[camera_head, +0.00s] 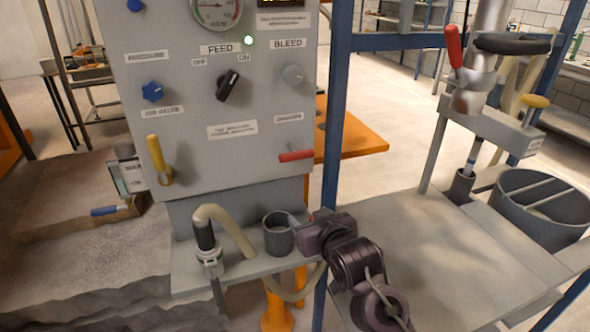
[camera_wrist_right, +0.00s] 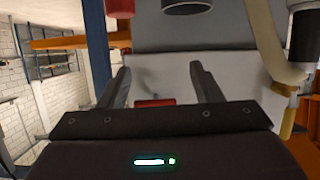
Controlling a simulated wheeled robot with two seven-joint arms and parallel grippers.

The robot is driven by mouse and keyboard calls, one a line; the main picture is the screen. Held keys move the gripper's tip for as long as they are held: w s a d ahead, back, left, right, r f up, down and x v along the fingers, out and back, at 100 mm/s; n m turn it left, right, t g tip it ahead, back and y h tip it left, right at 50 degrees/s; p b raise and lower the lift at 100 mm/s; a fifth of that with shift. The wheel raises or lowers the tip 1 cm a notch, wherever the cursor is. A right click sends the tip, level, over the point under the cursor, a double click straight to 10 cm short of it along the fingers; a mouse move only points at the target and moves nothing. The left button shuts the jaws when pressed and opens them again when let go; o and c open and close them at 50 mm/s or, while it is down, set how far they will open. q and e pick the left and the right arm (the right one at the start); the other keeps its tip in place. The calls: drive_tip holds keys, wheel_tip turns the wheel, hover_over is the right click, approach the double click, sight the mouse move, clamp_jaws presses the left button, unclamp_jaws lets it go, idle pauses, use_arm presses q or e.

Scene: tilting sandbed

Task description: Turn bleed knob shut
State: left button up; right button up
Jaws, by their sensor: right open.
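The bleed knob (camera_head: 293,75) is a small grey knob under the BLEED label, at the upper right of the grey panel (camera_head: 190,112). My right gripper (camera_head: 298,224) is low in front of the panel, well below the knob and beside a dark cup on the ledge. In the right wrist view my right gripper (camera_wrist_right: 163,82) shows two fingers wide apart with nothing held between them. A red piece (camera_wrist_right: 155,102) shows beyond the fingers. I cannot make out the bleed knob in the wrist view. My left gripper is not in view.
The panel also carries a black feed knob (camera_head: 229,84), a blue knob (camera_head: 152,92), a yellow lever (camera_head: 157,155) and a red lever (camera_head: 296,156). A hose nozzle (camera_head: 205,236) and a dark cup (camera_head: 278,236) stand on the ledge. A blue post (camera_head: 334,120) rises right of the panel.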

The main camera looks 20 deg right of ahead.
drive_tip(key=w+r+t, duration=0.5)
drive_tip(key=w+r, duration=0.1)
drive_tip(key=r, duration=0.7)
drive_tip(key=t, duration=0.4)
approach(294, 79)
drive_tip(key=w, duration=0.1)
drive_tip(key=x, duration=0.2)
drive_tip(key=p+x, duration=0.1)
drive_tip(key=x, duration=0.2)
drive_tip(key=p+x, duration=0.1)
drive_tip(key=x, duration=0.1)
drive_tip(key=shift+r, duration=0.35)
drive_tip(key=shift+w+r+p, duration=0.15)
drive_tip(key=shift+w+p, duration=0.15)
drive_tip(key=shift+w, duration=0.25)
drive_tip(key=c, duration=1)
